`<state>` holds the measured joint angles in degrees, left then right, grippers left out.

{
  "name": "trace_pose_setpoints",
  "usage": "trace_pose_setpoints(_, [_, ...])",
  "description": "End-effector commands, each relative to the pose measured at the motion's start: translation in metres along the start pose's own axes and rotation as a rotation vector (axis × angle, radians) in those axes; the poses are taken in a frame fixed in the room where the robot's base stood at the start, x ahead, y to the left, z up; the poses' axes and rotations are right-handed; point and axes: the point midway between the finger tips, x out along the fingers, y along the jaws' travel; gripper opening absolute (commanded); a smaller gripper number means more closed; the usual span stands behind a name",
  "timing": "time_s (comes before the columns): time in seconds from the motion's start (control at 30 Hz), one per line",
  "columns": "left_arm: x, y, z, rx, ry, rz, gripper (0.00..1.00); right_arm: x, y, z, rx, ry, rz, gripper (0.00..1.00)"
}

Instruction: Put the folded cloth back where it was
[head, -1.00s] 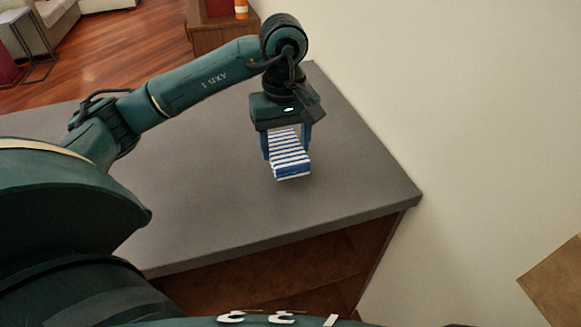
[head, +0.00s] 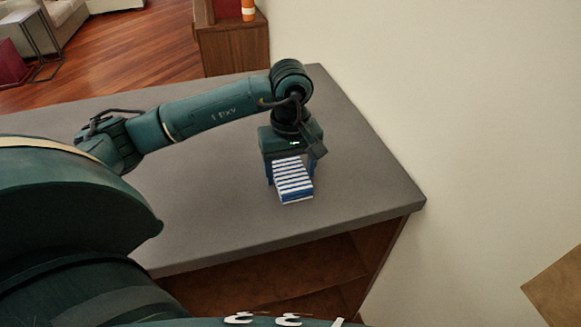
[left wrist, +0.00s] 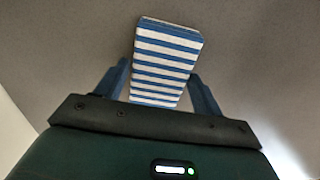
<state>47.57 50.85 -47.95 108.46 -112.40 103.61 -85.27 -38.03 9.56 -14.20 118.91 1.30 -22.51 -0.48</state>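The folded cloth (head: 293,182) is a flat block with blue and white stripes. It lies between the fingers of my left gripper (head: 290,172), low at the right part of the grey counter top, and sticks out toward me. Whether the cloth's underside touches the counter cannot be told. My right gripper is not in view.
The grey counter (head: 230,215) is bare around the cloth. Its right edge runs along a pale wall (head: 480,120), and open brown shelving (head: 270,285) shows below its front edge. A wooden cabinet (head: 235,48) stands behind. A brown panel (head: 555,290) is at lower right.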

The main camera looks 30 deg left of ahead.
Motion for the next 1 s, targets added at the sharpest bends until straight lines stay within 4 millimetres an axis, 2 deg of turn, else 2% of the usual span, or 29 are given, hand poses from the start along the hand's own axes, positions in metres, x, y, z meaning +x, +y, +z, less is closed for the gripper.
trace_pose_setpoints(0.17, [0.000, 0.000, 0.000, 0.000, 0.000, 0.000, 0.81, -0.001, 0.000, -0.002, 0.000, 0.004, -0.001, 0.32])
trace_pose_setpoints(0.37, [-0.001, 0.000, 0.000, 0.000, 0.000, 0.000, 0.81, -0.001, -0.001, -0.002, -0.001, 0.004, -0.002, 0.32])
trace_pose_setpoints(0.53, [-0.010, 0.001, -0.001, 0.000, 0.002, 0.004, 0.81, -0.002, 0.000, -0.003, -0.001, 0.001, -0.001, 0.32])
trace_pose_setpoints(0.83, [-0.074, 0.001, -0.001, -0.001, 0.005, 0.006, 0.81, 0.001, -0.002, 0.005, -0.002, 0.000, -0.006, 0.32])
trace_pose_setpoints(1.0, [-0.108, 0.000, -0.001, -0.001, 0.004, 0.003, 0.81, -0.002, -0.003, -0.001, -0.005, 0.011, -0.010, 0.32])
